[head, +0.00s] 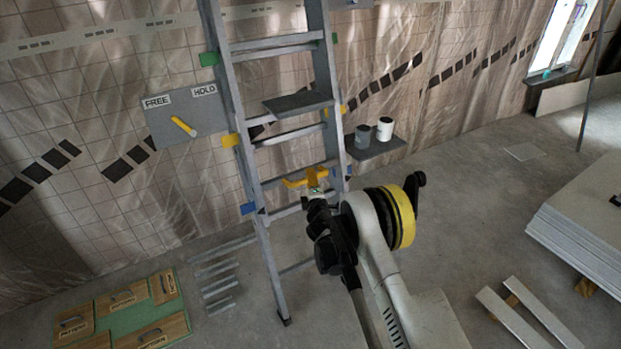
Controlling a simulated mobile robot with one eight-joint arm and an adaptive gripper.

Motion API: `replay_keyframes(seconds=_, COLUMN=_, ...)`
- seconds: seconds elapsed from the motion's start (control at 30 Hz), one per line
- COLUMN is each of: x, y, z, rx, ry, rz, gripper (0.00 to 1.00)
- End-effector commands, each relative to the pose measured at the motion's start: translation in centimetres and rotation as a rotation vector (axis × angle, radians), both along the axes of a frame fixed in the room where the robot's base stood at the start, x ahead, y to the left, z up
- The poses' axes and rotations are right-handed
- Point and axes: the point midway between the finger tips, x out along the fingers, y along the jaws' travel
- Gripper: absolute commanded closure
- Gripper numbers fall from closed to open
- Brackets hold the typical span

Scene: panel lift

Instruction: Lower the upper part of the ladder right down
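The aluminium ladder (238,110) stands against the tiled, plastic-covered wall, with green, yellow and blue marks on its rails. A yellow handle (296,182) sits on it low down, between the rails. My gripper (316,190) is right at this handle, in front of its middle; the fingers are small and partly hidden, so I cannot tell whether they are shut on it. Left of the ladder, a grey panel (165,138) carries a FREE label (157,102) and a HOLD label (204,90). Its yellow lever (182,124) slants up and left, towards FREE.
A grey shelf (385,148) with a grey can (362,136) and a white can (384,129) is close to the ladder's right. A small grey platform (298,104) juts from the ladder. Stacked boards (585,220) lie at right.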

Motion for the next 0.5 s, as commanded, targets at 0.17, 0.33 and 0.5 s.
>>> replay_keyframes(seconds=0.17, x=0.0, y=0.0, z=0.0, rx=0.000, ry=0.000, rz=0.000, gripper=1.00)
replay_keyframes(seconds=0.33, x=0.0, y=0.0, z=0.0, rx=0.000, ry=0.000, rz=0.000, gripper=1.00)
replay_keyframes(seconds=0.5, x=-0.4, y=-0.3, z=-1.7, rx=0.001, ry=0.002, rz=-0.001, gripper=1.00)
